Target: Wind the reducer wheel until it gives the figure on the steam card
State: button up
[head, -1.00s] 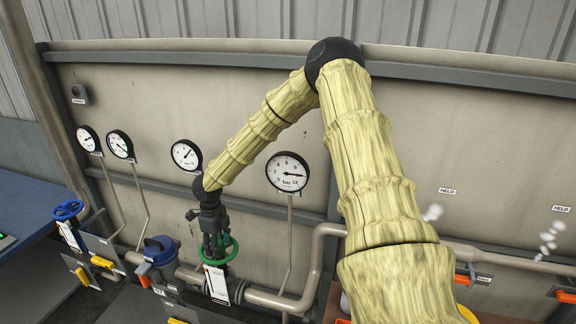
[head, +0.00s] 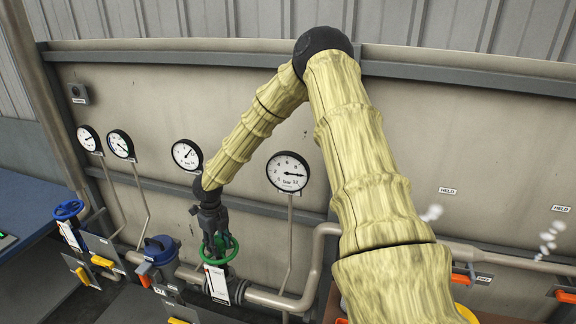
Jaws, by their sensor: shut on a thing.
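The green handwheel (head: 231,249) sits on the pipe run below my forearm. My gripper (head: 213,244) points down at it and is shut on its rim, seen from above and partly hiding the wheel. A white card (head: 217,285) with small print hangs just below the wheel; its figure is too small to read. A large gauge (head: 288,172) marked in bar stands to the right of the wheel, its needle pointing right, toward the upper figures. A smaller gauge (head: 187,155) is to the left, partly beside my wrist.
A blue handwheel (head: 67,210) and two small gauges (head: 88,139) (head: 120,145) are at the left. A blue-topped fitting (head: 160,250) stands just left of the green wheel. Pipes run along the wall. White steam puffs (head: 546,240) show at the right near orange-handled valves (head: 565,296).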

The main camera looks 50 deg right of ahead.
jog(key=m, duration=0.4)
jog(key=shift+d, duration=0.1)
jog(key=m, duration=0.4)
jog(key=shift+m, duration=0.3)
jog(key=m, duration=0.4)
jog(key=shift+m, duration=1.7)
